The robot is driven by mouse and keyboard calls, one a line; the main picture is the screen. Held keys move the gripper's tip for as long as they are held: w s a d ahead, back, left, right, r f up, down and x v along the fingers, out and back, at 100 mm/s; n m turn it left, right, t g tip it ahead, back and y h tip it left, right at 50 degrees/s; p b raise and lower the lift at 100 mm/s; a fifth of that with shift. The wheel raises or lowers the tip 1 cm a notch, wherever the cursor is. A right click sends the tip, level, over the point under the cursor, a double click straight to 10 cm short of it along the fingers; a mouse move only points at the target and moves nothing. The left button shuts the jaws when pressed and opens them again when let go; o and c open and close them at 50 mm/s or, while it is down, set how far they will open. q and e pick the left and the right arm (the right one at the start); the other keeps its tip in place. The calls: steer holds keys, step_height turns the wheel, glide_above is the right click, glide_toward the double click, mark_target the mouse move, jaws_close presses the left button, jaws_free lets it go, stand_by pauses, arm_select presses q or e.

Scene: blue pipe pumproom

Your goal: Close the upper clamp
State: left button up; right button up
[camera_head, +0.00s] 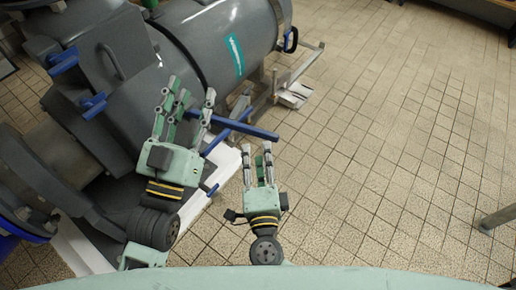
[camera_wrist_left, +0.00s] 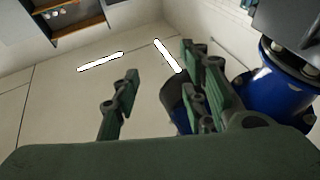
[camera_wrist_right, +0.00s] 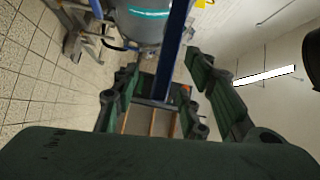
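A large grey pipe vessel (camera_head: 215,45) with a teal label fills the upper left of the head view. Blue handles stick out on its left side, an upper one (camera_head: 62,61) and a lower one (camera_head: 94,106); I cannot tell which belongs to the upper clamp. A long blue bar (camera_head: 250,130) slants below the vessel, and a blue bar also shows beyond the fingers in the right wrist view (camera_wrist_right: 174,50). My left gripper (camera_head: 191,92) is open and empty in front of the vessel. My right gripper (camera_head: 256,150) is open and empty, low and right of the left one.
A blue flanged pipe (camera_wrist_left: 268,97) stands at the right in the left wrist view. A metal bracket (camera_head: 292,94) stands on the floor below the vessel. A white plinth edge (camera_head: 222,165) runs under the machine. The tiled floor (camera_head: 400,130) at the right is mostly clear.

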mark_target(260, 136)
steer(key=shift+w+d+r+m+h+b, duration=0.4)
steer(key=shift+w+r+m+b, duration=0.1)
steer(key=shift+m, duration=0.5)
steer(key=w+b, duration=0.1)
steer(key=w, duration=0.5)
steer(key=shift+a, duration=0.15)
steer(key=shift+w, duration=0.4)
arm_select(q)
steer(key=s+r+t+h, duration=0.1)
steer(key=s+r+t, duration=0.4)
steer(key=r, duration=0.4)
steer(key=shift+s+a+h, duration=0.25)
steer(key=shift+s+h, duration=0.15)
steer(key=shift+s, duration=0.35)
steer(key=shift+r, duration=0.1)
arm_select(e)
steer(key=shift+c, duration=0.2)
jaws_close()
